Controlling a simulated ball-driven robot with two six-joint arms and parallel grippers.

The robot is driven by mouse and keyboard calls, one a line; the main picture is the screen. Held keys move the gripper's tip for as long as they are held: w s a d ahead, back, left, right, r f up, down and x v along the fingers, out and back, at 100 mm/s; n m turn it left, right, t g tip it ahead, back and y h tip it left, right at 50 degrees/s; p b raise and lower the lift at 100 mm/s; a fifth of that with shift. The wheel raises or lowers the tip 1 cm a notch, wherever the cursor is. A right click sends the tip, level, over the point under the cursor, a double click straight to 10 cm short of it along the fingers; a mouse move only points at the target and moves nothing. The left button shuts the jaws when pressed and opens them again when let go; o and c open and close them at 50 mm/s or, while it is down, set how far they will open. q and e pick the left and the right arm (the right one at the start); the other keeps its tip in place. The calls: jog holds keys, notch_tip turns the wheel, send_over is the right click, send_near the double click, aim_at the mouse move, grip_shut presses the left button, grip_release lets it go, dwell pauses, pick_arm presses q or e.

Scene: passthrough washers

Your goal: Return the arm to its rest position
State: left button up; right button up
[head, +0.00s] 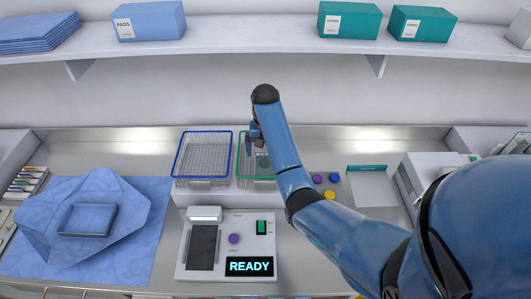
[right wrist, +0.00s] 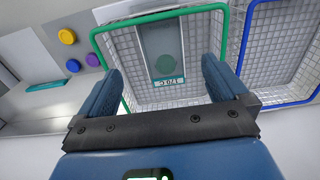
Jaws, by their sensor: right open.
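My right arm (head: 285,155) reaches in from the right and extends over the counter. My right gripper (head: 255,138) is above the green-rimmed wire basket; in the right wrist view my right gripper (right wrist: 163,82) is open, with nothing between its fingers. The green-rimmed basket (right wrist: 152,16) holds a grey flat item (right wrist: 160,45) with a round green mark and a small lettered label. In the head view my arm hides part of this basket (head: 242,183). My left gripper is not in view.
A blue-rimmed basket (head: 203,181) stands to the left. A device with a READY display (head: 249,266) sits in front. A blue wrap (head: 130,195) with a grey-blue tray (head: 87,220) lies at left. Coloured knobs (head: 329,195) are at right. A shelf (head: 250,42) with boxes runs above.

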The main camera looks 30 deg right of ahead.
dwell(0.4)
jog(key=w+r+n+t+h+b, duration=0.15)
jog(key=w+r+t, duration=0.35)
jog(key=w+t, duration=0.6)
jog(key=s+a+f+n+t+b, duration=0.1)
jog(key=s+f+b, duration=0.3)
jog(key=s, duration=1.1)
jog(key=s+a+f+n+t+y+b, duration=0.1)
jog(key=s+a+f+t+b, duration=0.2)
jog(key=s, duration=1.2)
jog(key=s+a+f+n+t+b, duration=0.1)
jog(key=s+a+f+t+b, duration=0.2)
jog(key=s, duration=1.1)
notch_tip(320, 180, down, 6)
jog(key=b, duration=0.3)
jog(key=shift+s+f+b, duration=0.2)
jog(key=shift+s+b, duration=0.15)
jog(key=shift+s, duration=0.05)
jog(key=shift+n+y, duration=0.25)
